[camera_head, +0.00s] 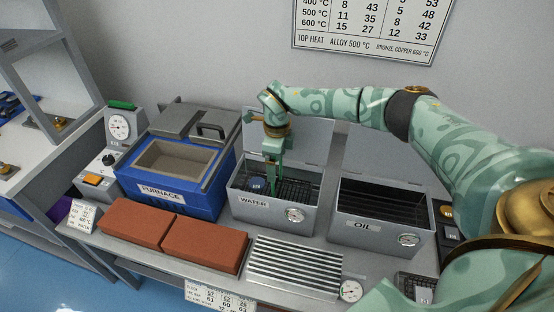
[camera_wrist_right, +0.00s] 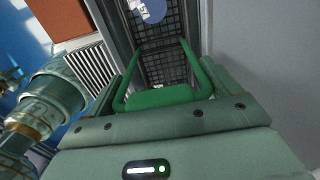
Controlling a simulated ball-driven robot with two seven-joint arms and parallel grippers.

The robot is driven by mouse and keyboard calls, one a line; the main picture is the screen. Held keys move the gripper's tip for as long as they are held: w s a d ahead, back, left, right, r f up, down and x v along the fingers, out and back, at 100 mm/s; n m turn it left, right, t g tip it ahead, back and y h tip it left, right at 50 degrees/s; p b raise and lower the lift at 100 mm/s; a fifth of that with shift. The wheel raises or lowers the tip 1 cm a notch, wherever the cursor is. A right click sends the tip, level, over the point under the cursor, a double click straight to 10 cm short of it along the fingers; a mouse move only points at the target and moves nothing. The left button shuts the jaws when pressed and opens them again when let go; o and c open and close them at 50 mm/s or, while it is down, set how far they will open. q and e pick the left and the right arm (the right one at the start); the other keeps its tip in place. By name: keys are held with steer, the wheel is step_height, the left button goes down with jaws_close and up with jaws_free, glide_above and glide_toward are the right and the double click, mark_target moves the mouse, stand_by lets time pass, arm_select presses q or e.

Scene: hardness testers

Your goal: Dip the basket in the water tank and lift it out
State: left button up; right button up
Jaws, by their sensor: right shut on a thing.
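The water tank (camera_head: 262,215) is a grey metal box labelled WATER, with its lid raised behind it. The dark mesh basket (camera_head: 291,190) sits inside the tank, below or near rim level. A blue piece (camera_head: 257,184) lies in it; its label shows in the right wrist view (camera_wrist_right: 150,10). My right gripper (camera_head: 272,178) points down over the tank and is shut on the basket's green handle (camera_wrist_right: 160,97). The mesh (camera_wrist_right: 165,68) hangs beyond the handle in the wrist view. The water surface cannot be made out. My left gripper is not in view.
The oil tank (camera_head: 380,228) stands to the right, lid raised. The blue furnace (camera_head: 172,195) is to the left. Red bricks (camera_head: 205,245) and a ribbed metal rack (camera_head: 293,267) lie in front. A chart (camera_head: 365,28) hangs on the wall.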

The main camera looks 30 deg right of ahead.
step_height(320, 180, up, 12)
steer(key=p, duration=0.8)
steer(key=shift+f, duration=0.3)
stand_by(0.5)
